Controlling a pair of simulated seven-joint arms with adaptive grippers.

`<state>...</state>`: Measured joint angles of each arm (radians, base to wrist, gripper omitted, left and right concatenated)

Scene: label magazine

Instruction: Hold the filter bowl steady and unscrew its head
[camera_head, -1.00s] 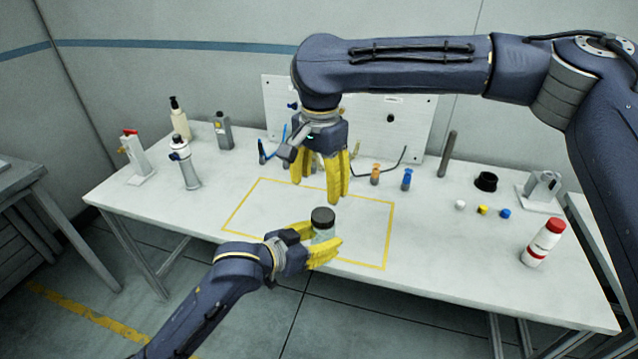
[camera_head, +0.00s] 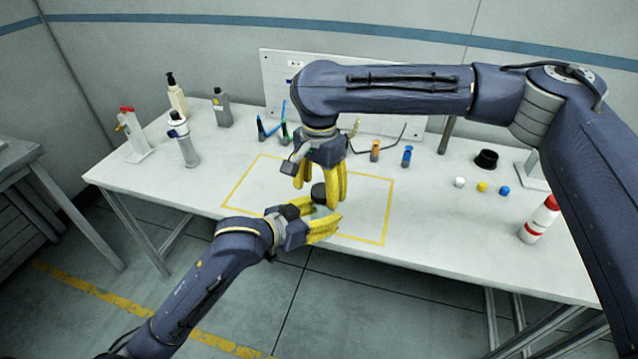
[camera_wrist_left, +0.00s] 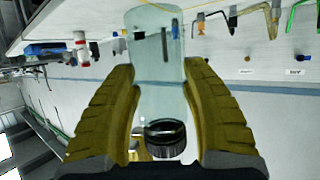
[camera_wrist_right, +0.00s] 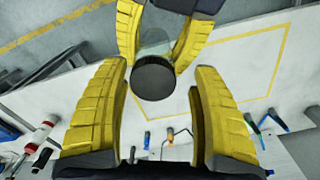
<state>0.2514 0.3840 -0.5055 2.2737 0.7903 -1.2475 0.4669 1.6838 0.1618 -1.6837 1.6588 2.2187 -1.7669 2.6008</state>
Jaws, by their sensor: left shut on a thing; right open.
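The filter has a clear bowl (camera_wrist_left: 158,65) and a dark, ribbed round head (camera_wrist_right: 153,78). The head also shows in the head view (camera_head: 319,192). My left gripper (camera_head: 327,227) is shut around the clear bowl, with one yellow finger on each side in the left wrist view (camera_wrist_left: 158,90). My right gripper (camera_head: 320,190) points down from above, close to the head. Its fingers are open and stand apart on either side of the head in the right wrist view (camera_wrist_right: 163,85). In the head view the fingers and the left gripper hide most of the bowl.
A yellow outline (camera_head: 385,215) marks the table (camera_head: 200,200) around the filter. A white bottle with red cap (camera_head: 539,220) and small coloured caps (camera_head: 482,187) stand to the right. Dispensers and bottles (camera_head: 184,140) stand at left. A white board (camera_head: 275,75) stands behind.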

